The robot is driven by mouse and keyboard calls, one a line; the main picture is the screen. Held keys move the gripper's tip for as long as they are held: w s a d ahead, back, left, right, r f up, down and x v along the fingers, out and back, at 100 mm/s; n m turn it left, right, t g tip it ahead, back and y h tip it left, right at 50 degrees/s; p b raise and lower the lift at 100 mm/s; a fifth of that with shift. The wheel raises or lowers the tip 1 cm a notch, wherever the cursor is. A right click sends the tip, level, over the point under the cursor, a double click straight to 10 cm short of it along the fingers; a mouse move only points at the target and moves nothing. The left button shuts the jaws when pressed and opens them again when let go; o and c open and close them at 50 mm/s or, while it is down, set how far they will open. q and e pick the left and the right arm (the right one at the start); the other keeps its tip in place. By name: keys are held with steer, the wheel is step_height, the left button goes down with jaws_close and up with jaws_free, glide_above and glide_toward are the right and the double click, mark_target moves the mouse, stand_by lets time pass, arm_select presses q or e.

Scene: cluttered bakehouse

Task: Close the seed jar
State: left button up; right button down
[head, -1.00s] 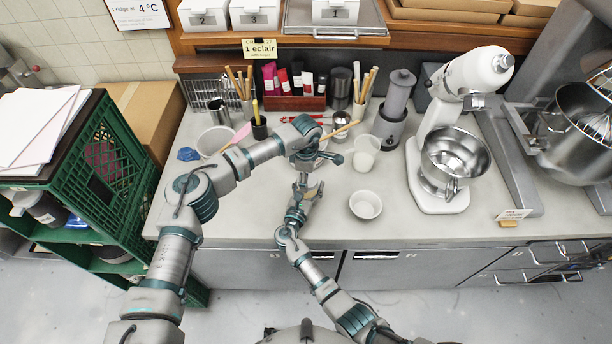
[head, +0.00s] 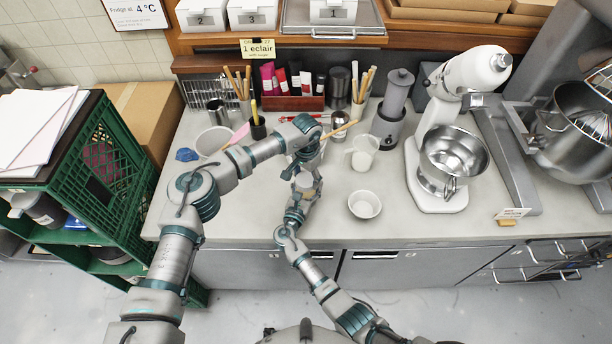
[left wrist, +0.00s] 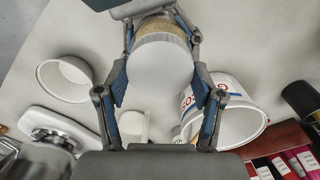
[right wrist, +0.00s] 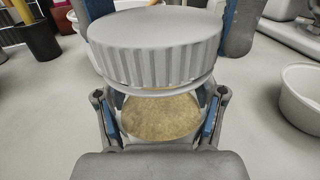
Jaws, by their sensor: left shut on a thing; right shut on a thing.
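The seed jar (right wrist: 160,116) is clear with tan seeds inside. My right gripper (right wrist: 160,128) is shut around it; the jar also shows in the head view (head: 305,181), below my left gripper (head: 306,158). The round pale lid (right wrist: 155,46) has a ridged side and sits over the jar mouth, roughly in line with it. I cannot tell whether lid and jar touch. In the left wrist view, my left gripper (left wrist: 160,82) is shut on the lid (left wrist: 160,68), with a tan band of the jar (left wrist: 162,26) beyond it.
A small white bowl (head: 365,205) and a pale jug (head: 361,156) stand right of the grippers. A stand mixer with a steel bowl (head: 453,160) is further right. A white lettered tub (left wrist: 240,125) is close by. The front counter is mostly clear.

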arm_select(q)
steer(key=shift+w+a, duration=0.15)
steer(key=shift+a, duration=0.05)
steer(key=o, duration=0.8)
steer(key=shift+d, duration=0.1)
steer(key=shift+r, duration=2.3)
steer(key=shift+c, duration=0.3)
